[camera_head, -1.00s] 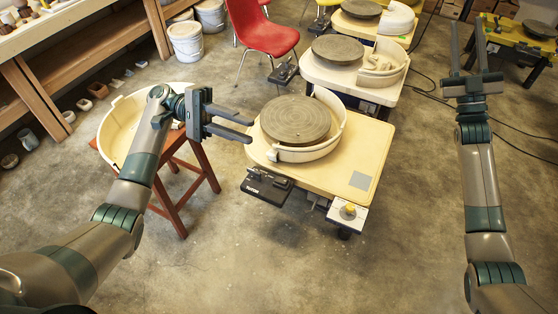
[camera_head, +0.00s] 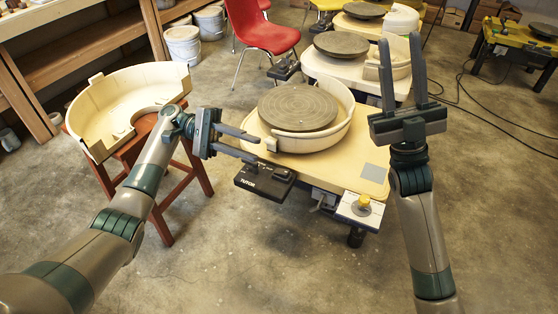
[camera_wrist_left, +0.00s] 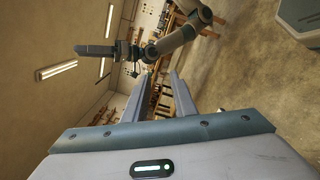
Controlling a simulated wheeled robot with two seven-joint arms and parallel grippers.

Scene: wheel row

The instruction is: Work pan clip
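A cream half splash pan (camera_head: 330,138) curves around the right and front of the grey wheel head (camera_head: 297,107) on the near pottery wheel. A small clip-like block (camera_head: 271,145) shows at its front left end. The other half pan (camera_head: 105,100) rests on a red-brown stool (camera_head: 170,200) at left. My left gripper (camera_head: 258,148) is open and empty in the head view, its fingertips close to the block; contact cannot be told. Its two parted fingers also show in the left wrist view (camera_wrist_left: 160,85). My right gripper (camera_head: 401,50) is open and empty, pointing up beyond the wheel's right side.
A black pedal (camera_head: 264,180) sits by the wheel table's (camera_head: 372,190) front left. A red chair (camera_head: 262,35), buckets (camera_head: 183,45) and more wheels stand behind. The near floor is open.

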